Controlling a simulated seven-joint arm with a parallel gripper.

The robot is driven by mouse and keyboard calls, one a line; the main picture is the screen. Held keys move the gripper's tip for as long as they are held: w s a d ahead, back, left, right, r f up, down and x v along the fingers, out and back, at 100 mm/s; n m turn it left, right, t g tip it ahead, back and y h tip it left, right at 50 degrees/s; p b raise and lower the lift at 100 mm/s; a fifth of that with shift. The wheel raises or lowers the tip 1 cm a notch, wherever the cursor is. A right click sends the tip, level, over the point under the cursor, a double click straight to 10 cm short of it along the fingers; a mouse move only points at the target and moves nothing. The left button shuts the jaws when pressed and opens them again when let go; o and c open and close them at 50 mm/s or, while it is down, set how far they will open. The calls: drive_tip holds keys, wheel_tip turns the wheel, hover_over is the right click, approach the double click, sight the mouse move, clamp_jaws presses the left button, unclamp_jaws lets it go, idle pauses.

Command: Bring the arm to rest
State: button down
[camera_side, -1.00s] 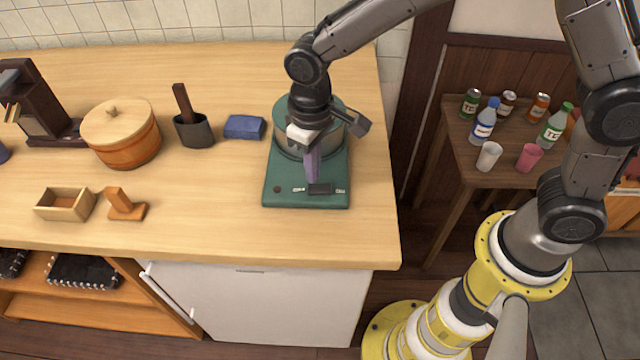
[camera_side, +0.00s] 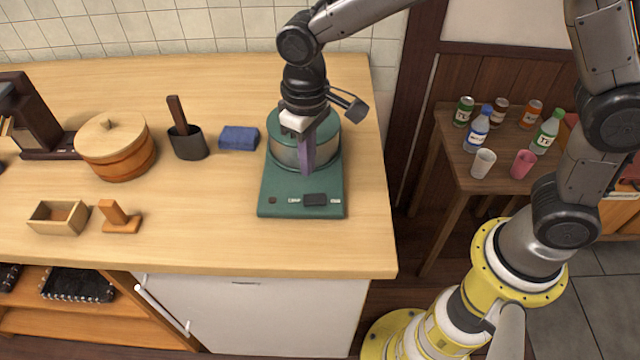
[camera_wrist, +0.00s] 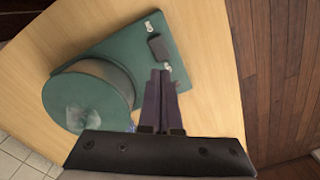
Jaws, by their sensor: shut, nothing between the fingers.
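My gripper (camera_side: 306,170) hangs pointing down, in front of the metal-and-green round pot or cooker (camera_side: 288,151) on its green base. Its purple-grey fingers are closed together with nothing between them. In the wrist view the shut fingers (camera_wrist: 159,78) lie over the green base (camera_wrist: 128,47), beside the round green lid (camera_wrist: 88,98). A dark block (camera_side: 315,200) sits on the base's front part, just past the fingertips. I cannot tell whether the fingertips touch the base.
Bottles, cans and cups stand on a small table (camera_side: 452,158) to the right. The counter's front middle is clear.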

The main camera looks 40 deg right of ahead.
drive_tip(key=s+d+r+m+t, duration=0.3)
drive_tip(key=s+d+r+t, duration=0.15)
drive_tip(key=d+r, duration=0.75)
drive_tip(key=s+d, duration=0.3)
drive_tip(key=s, duration=0.4)
drive_tip(key=s+d+f+t, duration=0.1)
drive_tip(key=s+d, duration=0.2)
drive_tip(key=s, duration=0.5)
drive_tip(key=shift+s, duration=0.2)
drive_tip(key=shift+f, duration=0.1)
